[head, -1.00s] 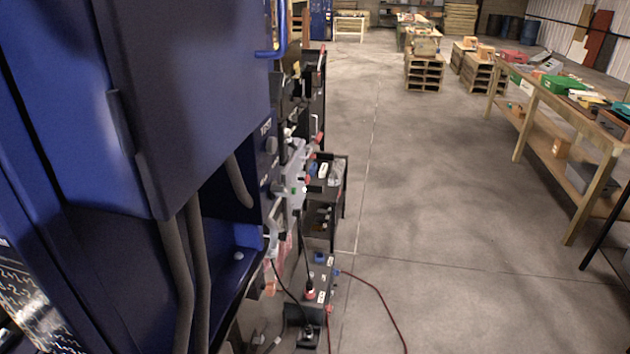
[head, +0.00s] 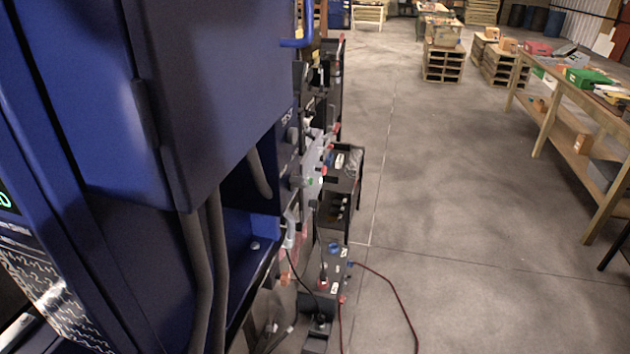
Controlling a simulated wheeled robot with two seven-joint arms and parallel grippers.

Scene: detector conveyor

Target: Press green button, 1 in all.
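A big blue cabinet (head: 215,80) fills the left of the head view, very close. A small green spot (head: 311,182) shows on the side of the equipment beyond its right edge. It is too small to tell whether it is the green button. Part of a lit green display (head: 5,200) shows at the left edge, cut off by the picture. No other button can be made out. Neither of my grippers can be made out in this view.
Grey hoses (head: 197,270) hang below the cabinet door. A black cart (head: 343,185) and a box with cables (head: 330,270) stand right of the equipment. A red cable (head: 395,290) lies on the floor. A wooden workbench (head: 570,105) stands at right; the floor between is clear.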

